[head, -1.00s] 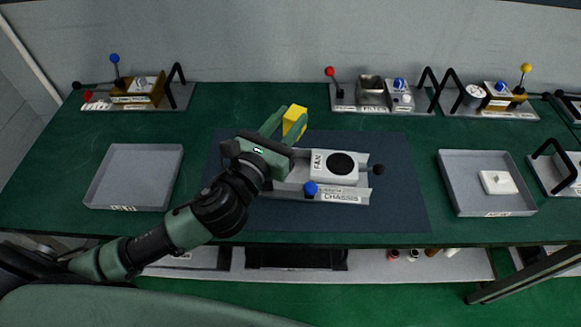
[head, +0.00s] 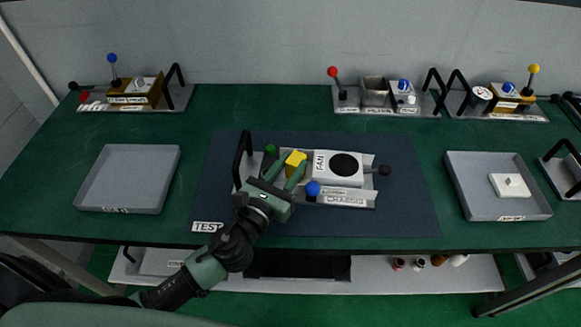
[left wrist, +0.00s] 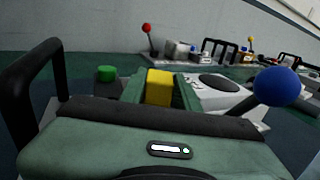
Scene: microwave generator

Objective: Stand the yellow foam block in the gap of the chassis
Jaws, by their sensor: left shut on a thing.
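The yellow foam block (head: 294,161) is held between the fingers of my left gripper (head: 285,172), which is shut on it. In the left wrist view the block (left wrist: 159,87) shows upright between the green fingers (left wrist: 160,92). The chassis (head: 347,198) is a grey tray on the dark mat, holding the white FAN unit (head: 338,168). The block is at the left side of the fan, over or in the chassis; I cannot tell whether its bottom touches the chassis floor. My gripper hides part of the gap. My right gripper is not in view.
A black handle (head: 243,158) and a green knob (head: 270,149) stand left of the block. A blue ball lever (head: 313,188) rises at the chassis front, close right of my gripper. Grey trays lie left (head: 127,180) and right (head: 497,187). Part racks line the back.

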